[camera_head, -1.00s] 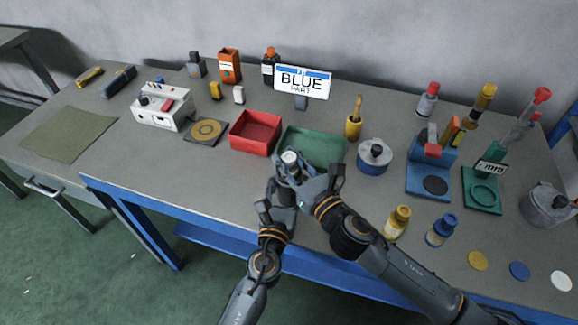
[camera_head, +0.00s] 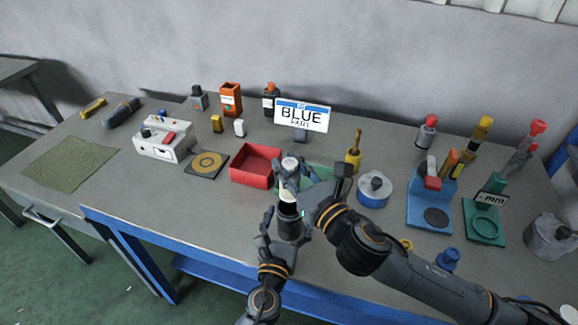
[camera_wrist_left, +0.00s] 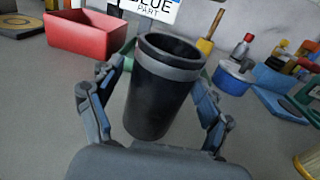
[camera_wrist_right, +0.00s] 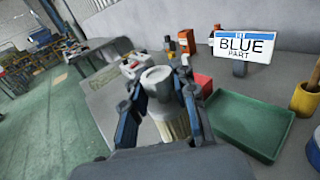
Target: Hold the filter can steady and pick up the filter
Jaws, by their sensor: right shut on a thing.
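The filter can (camera_wrist_left: 160,95) is a dark open-topped cylinder with a grey band below its rim. It shows in the head view (camera_head: 290,224), upright near the table's front. My left gripper (camera_wrist_left: 158,108) has its fingers on either side of the can, with a gap at the left finger. My right gripper (camera_wrist_right: 162,98) is shut on the filter (camera_wrist_right: 172,124), a pale pleated cylinder with a whitish cap (camera_wrist_right: 157,80). In the head view the filter (camera_head: 288,194) is upright above the can's mouth. Its lower end is hard to make out there.
A red bin (camera_head: 255,165) and a green tray (camera_wrist_right: 250,122) lie behind the grippers. A sign reading BLUE PART (camera_head: 302,115) stands at the back. A blue-sided pot (camera_head: 374,189) and blue stand (camera_head: 430,211) are to the right. The table is clear at front left.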

